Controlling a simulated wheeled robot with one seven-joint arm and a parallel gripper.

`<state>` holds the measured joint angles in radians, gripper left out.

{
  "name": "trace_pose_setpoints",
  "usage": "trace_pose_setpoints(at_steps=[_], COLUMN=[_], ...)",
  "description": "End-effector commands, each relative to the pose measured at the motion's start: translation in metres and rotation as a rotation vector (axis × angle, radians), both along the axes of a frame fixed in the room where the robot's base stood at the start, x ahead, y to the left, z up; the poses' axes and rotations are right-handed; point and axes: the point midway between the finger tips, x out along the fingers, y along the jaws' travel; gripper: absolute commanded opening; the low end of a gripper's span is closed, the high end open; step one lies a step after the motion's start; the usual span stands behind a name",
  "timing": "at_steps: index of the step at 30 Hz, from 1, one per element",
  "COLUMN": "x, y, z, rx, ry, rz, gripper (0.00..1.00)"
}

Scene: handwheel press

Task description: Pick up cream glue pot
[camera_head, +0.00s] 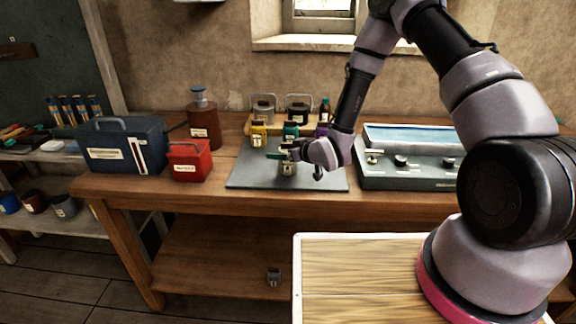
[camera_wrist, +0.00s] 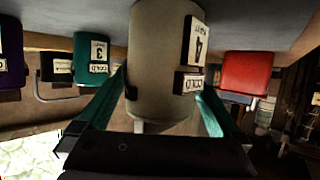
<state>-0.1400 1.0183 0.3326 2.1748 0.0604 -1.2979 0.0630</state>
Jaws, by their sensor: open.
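The cream glue pot (camera_head: 288,169) stands on the dark grey mat on the workbench. In the wrist view the cream pot (camera_wrist: 158,55) fills the upper middle, seen upside down, with white labels reading "4" and "COLD". My gripper (camera_head: 283,155) is at the pot, reaching in from the right in the head view. Its teal fingers are open and lie on either side of the pot in the wrist view (camera_wrist: 162,88). I cannot tell whether either finger touches it. The gripper hides part of the pot in the head view.
Behind are a yellow pot (camera_head: 259,134), a teal pot (camera_head: 291,131) and a purple pot (camera_head: 321,130). A red box (camera_head: 190,162) and blue case (camera_head: 125,146) stand left; a grey console (camera_head: 410,172) stands right. The mat's left part (camera_head: 250,174) is clear.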

Motion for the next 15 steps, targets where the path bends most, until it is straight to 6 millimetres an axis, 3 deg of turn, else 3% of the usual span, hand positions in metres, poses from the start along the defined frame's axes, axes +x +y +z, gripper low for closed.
trace_pose_setpoints(at_steps=[5, 12, 13, 15], x=[0.0001, -0.0002, -0.0002, 0.0], y=[-0.0005, -0.0006, -0.0006, -0.0004], z=[-0.0002, -0.0002, -0.0002, 0.0004], rx=[-0.001, -0.001, -0.001, 0.001], ry=[0.0, 0.001, 0.001, -0.001], rz=[-0.001, 0.0, 0.0, 0.0], gripper=[1.0, 0.08, 0.0, 0.0])
